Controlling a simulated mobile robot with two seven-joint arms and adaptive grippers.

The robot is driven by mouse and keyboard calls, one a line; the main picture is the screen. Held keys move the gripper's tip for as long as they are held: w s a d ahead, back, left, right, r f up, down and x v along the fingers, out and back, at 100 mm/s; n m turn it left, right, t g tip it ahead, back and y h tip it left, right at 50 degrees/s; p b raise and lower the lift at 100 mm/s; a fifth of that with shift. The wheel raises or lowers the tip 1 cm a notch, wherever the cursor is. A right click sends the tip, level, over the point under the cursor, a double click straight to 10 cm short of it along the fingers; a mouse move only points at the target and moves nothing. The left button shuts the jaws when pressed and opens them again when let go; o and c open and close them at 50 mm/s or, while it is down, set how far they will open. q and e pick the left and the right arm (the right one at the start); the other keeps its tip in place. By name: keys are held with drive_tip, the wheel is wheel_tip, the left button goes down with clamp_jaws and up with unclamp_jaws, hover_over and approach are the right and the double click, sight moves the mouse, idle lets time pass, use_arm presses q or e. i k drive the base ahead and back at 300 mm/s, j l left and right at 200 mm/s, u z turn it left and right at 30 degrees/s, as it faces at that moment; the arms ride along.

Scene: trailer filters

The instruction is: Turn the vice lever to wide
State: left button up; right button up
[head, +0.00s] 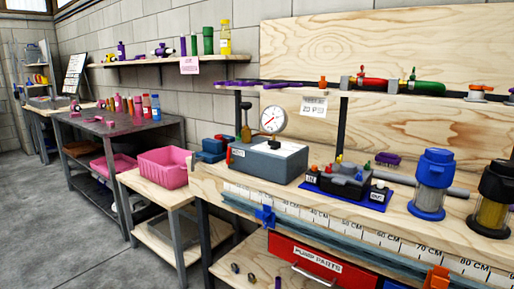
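A blue block-like fixture (212,149) at the left end of the wooden workbench (395,207) looks like the vice. It is small in the head view, and I cannot make out its lever or the lever's setting. A second blue-based unit (345,186) with a dark body and small coloured knobs sits mid-bench; its labels are too small to read surely. Neither of my grippers is in view.
A grey box (267,162) with a round gauge (272,121) stands between the two blue items. A blue-topped filter housing (431,186) and a black-topped one (492,201) stand at right. A pink bin (165,168) sits on a lower table. Grey floor (80,240) is clear at left.

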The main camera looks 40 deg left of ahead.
sight(194, 160)
drive_tip(key=i+j+z, duration=0.1)
drive_tip(key=j+z, duration=0.35)
drive_tip(key=j, duration=4.3)
drive_tip(key=k+j+z, duration=0.25)
drive_tip(key=j, duration=0.15)
drive_tip(key=k+j+z, duration=0.2)
drive_tip(key=j, duration=0.2)
